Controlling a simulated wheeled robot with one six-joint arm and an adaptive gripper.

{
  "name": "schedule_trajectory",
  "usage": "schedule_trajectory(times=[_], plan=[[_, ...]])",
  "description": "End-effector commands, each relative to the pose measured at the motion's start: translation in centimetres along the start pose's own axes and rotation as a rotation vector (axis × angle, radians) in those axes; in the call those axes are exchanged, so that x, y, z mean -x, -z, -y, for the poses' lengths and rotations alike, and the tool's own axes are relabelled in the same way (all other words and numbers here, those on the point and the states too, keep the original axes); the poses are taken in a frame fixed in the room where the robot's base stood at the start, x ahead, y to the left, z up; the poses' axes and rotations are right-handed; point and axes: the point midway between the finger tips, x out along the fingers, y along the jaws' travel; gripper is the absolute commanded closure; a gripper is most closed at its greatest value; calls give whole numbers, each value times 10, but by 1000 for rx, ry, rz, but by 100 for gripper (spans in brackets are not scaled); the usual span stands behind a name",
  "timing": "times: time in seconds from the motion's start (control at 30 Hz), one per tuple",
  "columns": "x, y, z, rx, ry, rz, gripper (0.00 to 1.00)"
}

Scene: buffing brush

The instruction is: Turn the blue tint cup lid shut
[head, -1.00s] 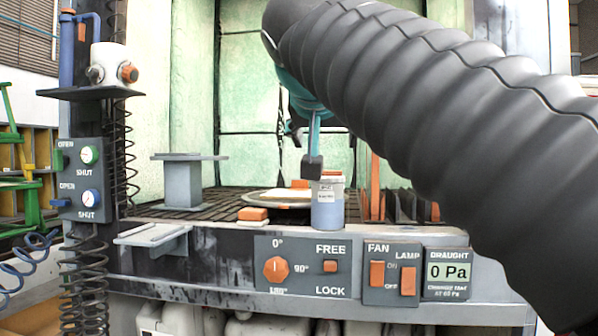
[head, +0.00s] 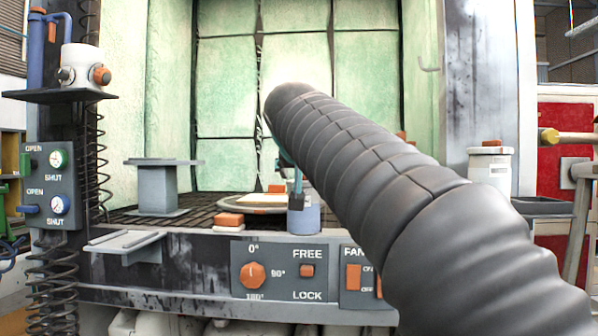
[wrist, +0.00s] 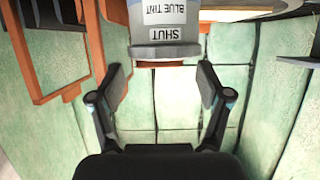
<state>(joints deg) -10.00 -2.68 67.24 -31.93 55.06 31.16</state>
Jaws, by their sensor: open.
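The blue tint cup (head: 305,222) stands at the front edge of the booth's bench in the head view. My gripper (head: 297,198) overlaps the top of the cup there, and its finger hides most of the lid. In the wrist view the cup (wrist: 165,8) appears upside down at the top, with its grey lid end (wrist: 165,50) towards me and a label reading BLUE TINT and SHUT. My gripper (wrist: 165,75) is open, its two fingers spread to either side of the lid end. Nothing is held.
An orange block (head: 229,219) and a round plate (head: 255,203) lie left of the cup. A grey pedestal (head: 160,190) stands further left. A control panel (head: 278,270) is below the bench edge. A white lidded container (head: 490,165) stands at the right.

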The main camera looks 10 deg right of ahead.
Motion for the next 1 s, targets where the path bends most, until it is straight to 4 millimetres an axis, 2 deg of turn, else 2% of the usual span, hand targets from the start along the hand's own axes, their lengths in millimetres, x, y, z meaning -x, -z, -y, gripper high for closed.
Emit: schedule_trajectory(times=[0.2,0.23,0.47,1.0], plan=[[-1,0,0,0,0,0,23],[0,0,0,0,0,0,25],[0,0,0,1,0,0,83],[-1,-1,4,-26,-70,3,83]])
